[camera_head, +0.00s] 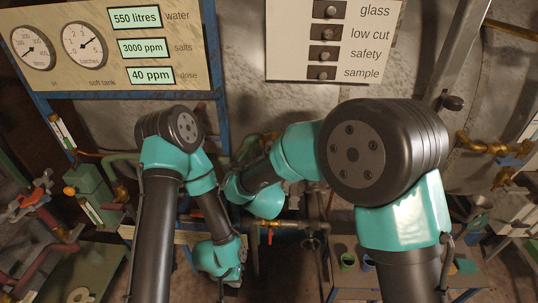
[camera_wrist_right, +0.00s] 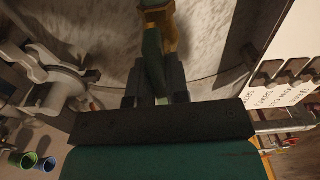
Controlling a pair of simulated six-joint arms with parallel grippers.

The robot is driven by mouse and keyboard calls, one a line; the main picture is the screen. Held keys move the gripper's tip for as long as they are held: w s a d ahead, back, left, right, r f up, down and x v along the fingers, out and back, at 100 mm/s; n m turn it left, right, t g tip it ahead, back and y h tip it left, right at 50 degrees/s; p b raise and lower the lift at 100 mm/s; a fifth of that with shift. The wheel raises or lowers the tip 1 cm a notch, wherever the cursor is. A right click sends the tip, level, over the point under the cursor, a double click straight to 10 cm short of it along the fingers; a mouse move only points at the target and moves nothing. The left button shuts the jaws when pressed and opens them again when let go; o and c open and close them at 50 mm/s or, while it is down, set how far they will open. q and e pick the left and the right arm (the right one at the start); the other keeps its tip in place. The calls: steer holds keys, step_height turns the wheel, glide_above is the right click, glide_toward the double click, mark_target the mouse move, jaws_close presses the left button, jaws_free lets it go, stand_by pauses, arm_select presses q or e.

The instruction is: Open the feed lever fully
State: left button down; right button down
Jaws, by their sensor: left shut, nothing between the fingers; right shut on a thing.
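The feed lever appears to be the green-handled lever (camera_wrist_right: 153,62) on a brass fitting (camera_wrist_right: 160,22) in the right wrist view. My right gripper (camera_wrist_right: 154,88) is shut on this green handle, with one dark finger on each side. In the head view my right arm hides the lever, and I cannot make out the right fingers there. My left gripper (camera_head: 222,286) is low in the middle of the head view, pointing down, small and partly hidden by its wrist. It is shut and empty, away from the lever.
A gauge panel (camera_head: 95,85) hangs at upper left, and a switch panel (camera_head: 300,72) at upper centre. A pipe with a red-handled valve (camera_head: 270,236) runs behind my arms. A green cup (camera_head: 347,262) and a blue cup (camera_head: 368,263) stand at lower right.

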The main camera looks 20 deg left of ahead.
steer(key=c, duration=1.1)
jaws_free()
steer(key=shift+r, duration=0.55)
step_height(320, 180, up, 2)
steer(key=shift+r, duration=0.1)
steer(key=o, duration=0.5)
steer(key=shift+s+d+r, duration=0.15)
steer(key=shift+s+r, duration=0.05)
steer(key=shift+s, duration=0.35)
steer(key=shift+s+d+r, duration=0.1)
steer(key=shift+s+r, duration=0.1)
steer(key=shift+s, duration=0.35)
steer(key=v, duration=0.3)
steer(key=shift+d+r, duration=0.1)
steer(key=shift+r, duration=0.05)
steer(key=c, duration=0.5)
steer(key=v, duration=1)
steer(key=shift+s+d+r, duration=0.25)
steer(key=shift+d+r, duration=0.05)
steer(key=shift+d, duration=0.2)
